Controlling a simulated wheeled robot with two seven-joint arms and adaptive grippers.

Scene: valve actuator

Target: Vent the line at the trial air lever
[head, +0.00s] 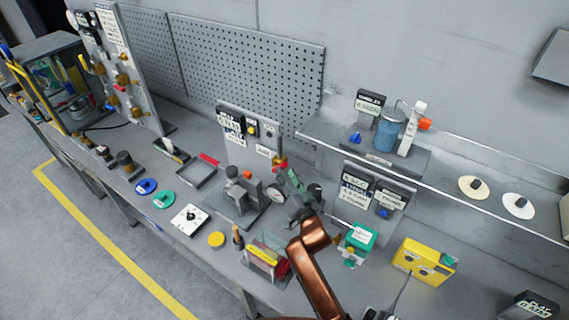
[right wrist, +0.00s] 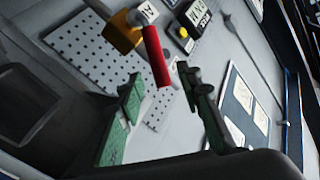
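The trial air lever (right wrist: 155,55) shows in the right wrist view as a red handle on a brass-yellow valve body (right wrist: 121,30). In the head view, its red and brass parts (head: 280,162) are small, at the lower right of a grey upright panel (head: 262,152). My right gripper (head: 289,178) has green fingers and is just below and in front of the lever. In the right wrist view, the gripper (right wrist: 160,92) is open, with the red handle ahead between its spread fingertips. I see no contact. My left gripper is not in view.
Right of my arm are a green box (head: 358,237) and a yellow case (head: 425,261). A grey vise-like fixture (head: 240,187) stands left of my gripper. A shelf above holds a blue jar (head: 388,132). A pegboard (head: 250,70) covers the wall behind.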

